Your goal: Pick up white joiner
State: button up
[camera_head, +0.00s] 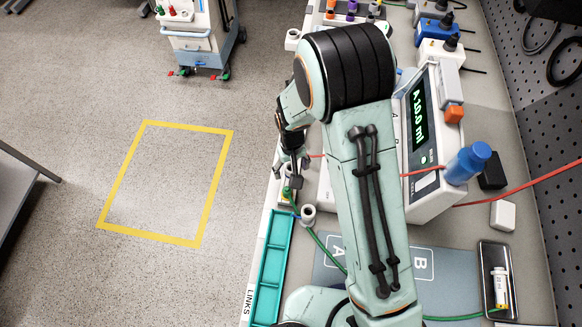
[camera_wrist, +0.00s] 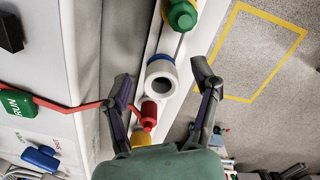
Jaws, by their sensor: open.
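A white joiner (camera_wrist: 161,75), a short round piece with a dark open hole, sits on the white strip along the bench edge in the wrist view. My gripper (camera_wrist: 161,72) is open, with one finger on each side of the joiner and visible gaps between. In the head view my gripper (camera_head: 294,178) is low over the bench's left edge, and its fingers partly hide what is beneath. A white ring-shaped piece (camera_head: 308,215) shows just nearer than the gripper there; I cannot tell whether it is the same joiner.
The pump (camera_head: 421,130) stands right of my arm, with a red tube (camera_wrist: 65,106) reaching toward the strip. A teal tray (camera_head: 270,268) lies nearer. Open floor lies left.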

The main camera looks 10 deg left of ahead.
jog(key=c, duration=0.9)
